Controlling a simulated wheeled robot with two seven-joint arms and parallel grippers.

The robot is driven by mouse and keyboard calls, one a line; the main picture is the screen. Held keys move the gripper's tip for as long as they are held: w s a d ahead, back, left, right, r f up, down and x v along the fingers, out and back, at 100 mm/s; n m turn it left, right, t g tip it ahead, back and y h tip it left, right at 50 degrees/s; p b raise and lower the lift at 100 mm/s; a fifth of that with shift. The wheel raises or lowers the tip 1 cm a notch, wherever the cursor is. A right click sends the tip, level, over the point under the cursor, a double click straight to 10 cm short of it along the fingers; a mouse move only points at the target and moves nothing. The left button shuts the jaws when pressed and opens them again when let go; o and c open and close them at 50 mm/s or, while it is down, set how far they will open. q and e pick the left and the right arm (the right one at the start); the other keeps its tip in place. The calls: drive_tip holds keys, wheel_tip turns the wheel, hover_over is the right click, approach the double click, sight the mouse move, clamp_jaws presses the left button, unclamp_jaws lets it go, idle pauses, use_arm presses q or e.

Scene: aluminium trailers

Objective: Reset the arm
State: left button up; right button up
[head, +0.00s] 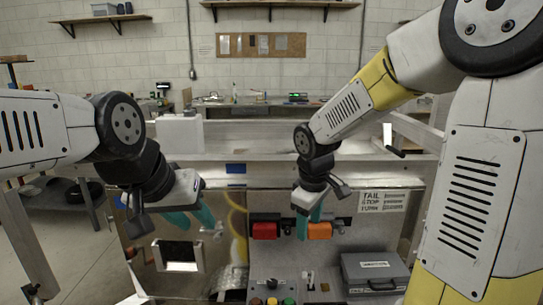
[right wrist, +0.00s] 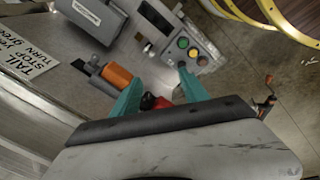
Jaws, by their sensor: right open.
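My right gripper (head: 309,222) hangs with its teal fingers pointing down in front of the trailer panel. Its fingers are spread (right wrist: 160,88) in the right wrist view. An orange block (head: 319,231) sits just right of these fingers; it also shows in the right wrist view (right wrist: 117,77), outside the fingers. A red block (head: 265,230) is just left of them; a red and black part (right wrist: 155,102) shows between the finger bases, and I cannot tell if they touch it. My left gripper (head: 191,217) points down in front of the shiny panel; its jaw opening is unclear.
A panel with coloured buttons (head: 272,301) is low in the middle. A grey case (head: 374,273) stands at lower right, below a white sign (head: 383,201). A white box (head: 180,133) stands behind my left arm. Bare floor shows at far left.

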drive_tip(key=s+d+r+m+t+y, duration=0.1)
drive_tip(key=s+d+r+m+t, duration=0.1)
drive_tip(key=s+r+m, duration=0.3)
drive_tip(key=s+d+r+m+t+y, duration=0.1)
drive_tip(key=s+r+m, duration=0.3)
drive_tip(key=s, duration=0.5)
wheel_tip(320, 180, up, 2)
drive_tip(key=shift+s+d+r+m+t, duration=0.15)
drive_tip(key=shift+s+d+m+t, duration=0.25)
drive_tip(key=shift+d, duration=0.45)
